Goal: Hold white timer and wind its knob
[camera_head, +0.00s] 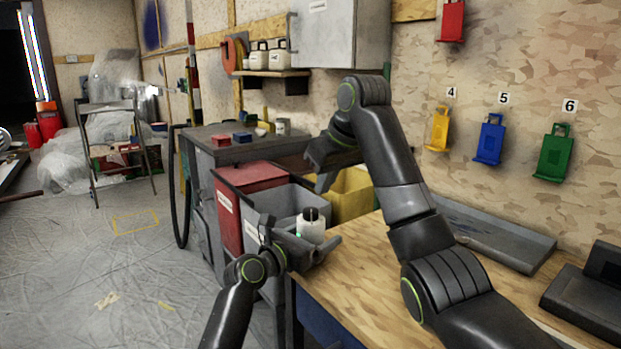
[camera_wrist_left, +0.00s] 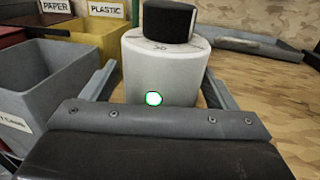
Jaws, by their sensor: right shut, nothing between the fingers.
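The white timer (camera_head: 311,226) is a short white cylinder with a black knob (camera_head: 311,214) on top. It stands upright between the fingers of my left gripper (camera_head: 308,243), near the wooden table's far left corner. In the left wrist view the white timer (camera_wrist_left: 165,72) fills the space between the two grey fingers, with the black knob (camera_wrist_left: 168,20) uppermost and a green-ringed light on its near side. My right gripper (camera_head: 322,170) is shut and empty, above the timer and apart from it. The timer's underside is hidden.
Red (camera_head: 250,177), grey (camera_head: 283,200) and yellow (camera_head: 352,193) bins stand behind the timer. The wooden table (camera_head: 365,270) has clear room in front. A grey tray (camera_head: 490,236) lies along the wall, and a dark object (camera_head: 590,300) sits at the right.

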